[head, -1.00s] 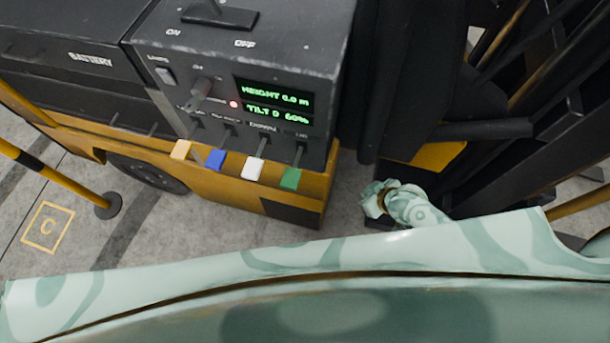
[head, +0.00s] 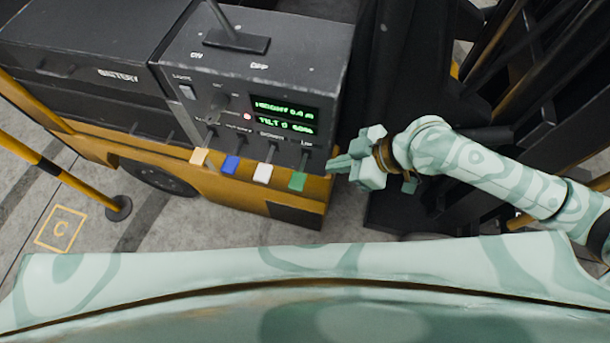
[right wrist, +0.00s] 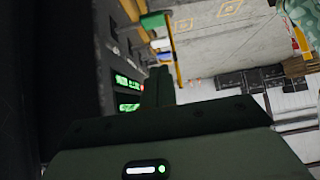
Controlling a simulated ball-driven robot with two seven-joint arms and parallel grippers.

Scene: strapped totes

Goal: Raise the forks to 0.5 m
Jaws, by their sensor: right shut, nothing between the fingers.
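The control panel (head: 240,75) of the yellow and black truck has a row of levers with tan, blue (head: 231,166), white (head: 263,172) and green (head: 297,181) tips. The label above the green lever is blurred and seems to read "Lift". The display (head: 283,117) seems to read height 0.0 m, with a tilt line below. My right gripper (head: 330,165) is shut and empty, just right of the green lever; contact cannot be told. In the right wrist view the display (right wrist: 128,86) and green tip (right wrist: 153,20) show past my gripper. The forks are not clearly visible. My left gripper is out of view.
The dark mast (head: 490,80) rises on the right behind my right arm. A light switch (head: 187,92), a knob and a red lamp (head: 247,116) sit on the panel. A yellow and black post (head: 60,175) stands at the left.

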